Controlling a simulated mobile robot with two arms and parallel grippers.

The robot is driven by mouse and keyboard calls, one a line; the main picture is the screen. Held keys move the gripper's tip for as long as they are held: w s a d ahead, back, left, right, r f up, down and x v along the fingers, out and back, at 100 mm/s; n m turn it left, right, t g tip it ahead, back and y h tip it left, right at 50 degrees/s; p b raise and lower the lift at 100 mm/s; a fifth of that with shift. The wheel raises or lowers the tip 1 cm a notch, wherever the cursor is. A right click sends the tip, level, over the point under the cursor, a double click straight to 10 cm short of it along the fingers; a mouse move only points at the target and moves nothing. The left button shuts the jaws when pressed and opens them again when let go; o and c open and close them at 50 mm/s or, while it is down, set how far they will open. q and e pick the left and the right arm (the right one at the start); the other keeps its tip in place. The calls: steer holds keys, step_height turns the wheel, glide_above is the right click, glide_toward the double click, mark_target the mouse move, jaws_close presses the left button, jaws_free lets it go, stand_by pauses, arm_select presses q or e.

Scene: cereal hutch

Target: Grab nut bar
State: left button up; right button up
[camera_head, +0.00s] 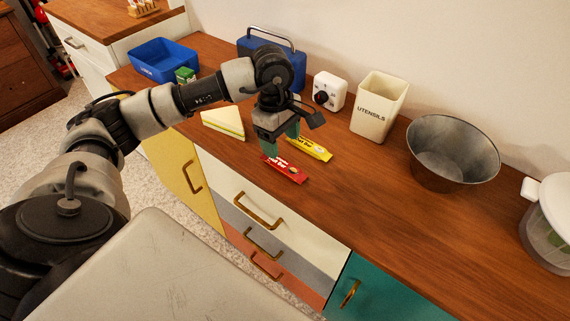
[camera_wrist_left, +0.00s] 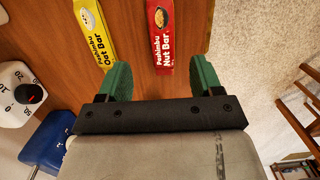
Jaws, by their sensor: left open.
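The nut bar (camera_head: 285,169) is a red packet lying flat near the front edge of the wooden counter. In the left wrist view its label reads "Nut Bar" (camera_wrist_left: 161,38), and it lies ahead of the gap between my fingers, towards the right one. The yellow oat bar (camera_head: 310,149) lies beside it; in the left wrist view it is at the upper left (camera_wrist_left: 95,35). My left gripper (camera_head: 281,143) is open and empty, pointing down just above the two bars. My right gripper is not in view.
A sandwich (camera_head: 224,123) lies left of my gripper. Behind stand a blue lunch box (camera_head: 290,62), a white timer (camera_head: 329,91) and a utensils holder (camera_head: 378,108). A blue bin (camera_head: 163,62) is at the left, a metal bowl (camera_head: 452,152) at the right. The counter before the bowl is clear.

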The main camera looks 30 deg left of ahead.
mark_target(282, 163)
arm_select(q)
steer(key=shift+s+d+f+p, duration=0.1)
steer(key=shift+d+f+p, duration=0.05)
steer(key=shift+f, duration=1.6)
steer(key=shift+s+d+f+p, duration=0.1)
steer(key=shift+f+p, duration=0.05)
steer(key=shift+f, duration=1.55)
steer(key=c, duration=1)
steer(key=shift+r, duration=0.15)
steer(key=shift+c, duration=0.2)
